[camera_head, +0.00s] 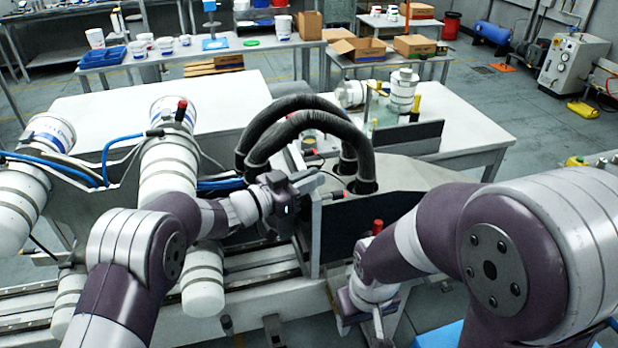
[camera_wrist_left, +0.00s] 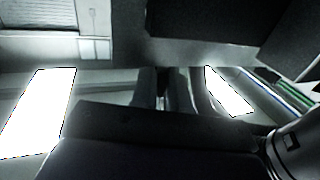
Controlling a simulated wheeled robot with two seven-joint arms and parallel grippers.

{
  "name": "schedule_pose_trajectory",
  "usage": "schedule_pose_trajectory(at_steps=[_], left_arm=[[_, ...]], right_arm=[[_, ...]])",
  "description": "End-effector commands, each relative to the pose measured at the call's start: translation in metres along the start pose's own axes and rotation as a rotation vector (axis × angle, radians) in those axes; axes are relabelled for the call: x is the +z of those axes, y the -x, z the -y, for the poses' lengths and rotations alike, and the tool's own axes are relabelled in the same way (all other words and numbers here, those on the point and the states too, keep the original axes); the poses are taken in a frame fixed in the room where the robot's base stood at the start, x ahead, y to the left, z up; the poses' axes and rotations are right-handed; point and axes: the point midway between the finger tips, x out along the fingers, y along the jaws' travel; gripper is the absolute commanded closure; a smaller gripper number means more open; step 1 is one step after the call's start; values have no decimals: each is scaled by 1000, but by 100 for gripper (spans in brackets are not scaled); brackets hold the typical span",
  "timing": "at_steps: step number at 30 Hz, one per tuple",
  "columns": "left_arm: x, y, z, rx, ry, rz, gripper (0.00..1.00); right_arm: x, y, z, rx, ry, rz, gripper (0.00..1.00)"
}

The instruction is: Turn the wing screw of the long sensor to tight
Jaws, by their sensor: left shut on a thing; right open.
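My left gripper (camera_head: 312,180) is at the side of the grey machine housing in the middle of the head view, just below the thick black hoses. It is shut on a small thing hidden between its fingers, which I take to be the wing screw. In the left wrist view the two dark fingers (camera_wrist_left: 164,88) are close together, and the picture is too dark to show the screw or its angle. I cannot make out the long sensor clearly in either view. My right gripper (camera_head: 372,318) is open and low, in front of the machine, apart from the left one.
Black hoses (camera_head: 300,112) arch closely over my left gripper. Labelled white rolls (camera_head: 170,160) and blue cables (camera_head: 110,165) lie to the left. A red-topped knob (camera_head: 377,227) stands near my right forearm. The pale table (camera_head: 235,95) behind has clear room.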

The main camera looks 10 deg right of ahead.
Motion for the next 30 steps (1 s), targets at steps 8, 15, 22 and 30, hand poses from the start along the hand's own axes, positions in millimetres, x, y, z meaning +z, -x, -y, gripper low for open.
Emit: schedule_pose_trajectory(at_steps=[8, 15, 22, 30], left_arm=[[-2, -1, 0, 1, -2, -4, 100], [-1, -1, 0, 1, -1, -2, 65], [2, 15, 1, -2, -1, -2, 65], [4, 87, 1, -3, -1, -1, 65]], right_arm=[[0, 0, 0, 0, 0, 0, 47], [0, 0, 0, 0, 0, 0, 47], [1, -8, 0, 0, 0, 0, 47], [4, -31, 0, 0, 0, 0, 47]])
